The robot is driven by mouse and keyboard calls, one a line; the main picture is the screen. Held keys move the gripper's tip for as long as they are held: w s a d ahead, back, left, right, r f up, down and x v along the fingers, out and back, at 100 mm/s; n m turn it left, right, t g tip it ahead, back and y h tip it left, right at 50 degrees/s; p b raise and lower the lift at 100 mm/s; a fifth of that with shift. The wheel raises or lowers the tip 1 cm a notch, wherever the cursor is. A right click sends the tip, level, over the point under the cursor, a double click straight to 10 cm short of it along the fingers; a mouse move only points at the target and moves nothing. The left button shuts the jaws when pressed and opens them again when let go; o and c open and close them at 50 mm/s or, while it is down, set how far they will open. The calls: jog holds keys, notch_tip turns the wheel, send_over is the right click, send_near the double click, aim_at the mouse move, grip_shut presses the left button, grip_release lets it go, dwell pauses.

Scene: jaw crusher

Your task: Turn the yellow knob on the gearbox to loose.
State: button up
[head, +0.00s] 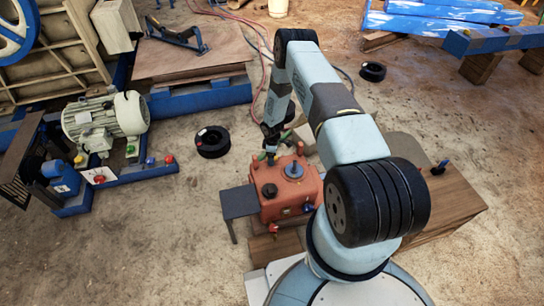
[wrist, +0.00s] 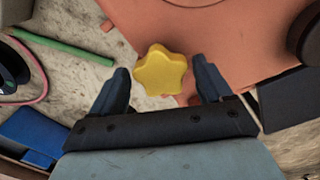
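The orange gearbox (head: 306,190) stands in the middle of the head view and fills the upper part of the wrist view (wrist: 235,40). The yellow knob (wrist: 165,71) is star-shaped and shows in the wrist view at the gearbox's edge. My gripper (wrist: 160,66) is open, with one dark finger on each side of the knob and a visible gap to each. I cannot tell how deep the fingers reach around it. In the head view my gripper (head: 271,152) points down at the gearbox's far left corner, and I cannot make out the knob there.
Small coloured fittings and a blue-topped centre piece (head: 294,170) sit on the gearbox. A dark grey plate (head: 239,202) is at its left. A green rod (wrist: 62,46) lies nearby. A motor (head: 105,118) on a blue frame stands left. Black rings (head: 212,141) lie on open floor.

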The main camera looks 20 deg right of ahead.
jog(key=shift+o, duration=0.3)
jog(key=shift+r, duration=0.1)
notch_tip(320, 180, up, 14)
jog(key=shift+f, duration=0.25)
dwell(0.7)
notch_tip(320, 180, up, 24)
jog(key=w+d+m+t+h, duration=0.1)
jog(key=w+d+m, duration=0.1)
jog(key=m, duration=0.1)
jog(key=s+r+m+t, duration=0.15)
jog(key=s+r, duration=0.25)
jog(key=r, duration=0.7)
jog(key=s+r+m, duration=0.2)
jog(key=s+r, duration=0.1)
jog(key=r, duration=0.8)
jog(key=s+r+m+t, duration=0.2)
jog(key=s+r+m, duration=0.2)
jog(key=s+r, duration=1.2)
jog(key=s+a+r+m, duration=0.1)
jog(key=s+r, duration=0.1)
jog(key=s, duration=0.7)
jog(key=s+a+r+m+t+y, duration=0.1)
jog(key=s+r+m, duration=0.1)
jog(key=s, duration=0.7)
jog(key=shift+s, duration=0.2)
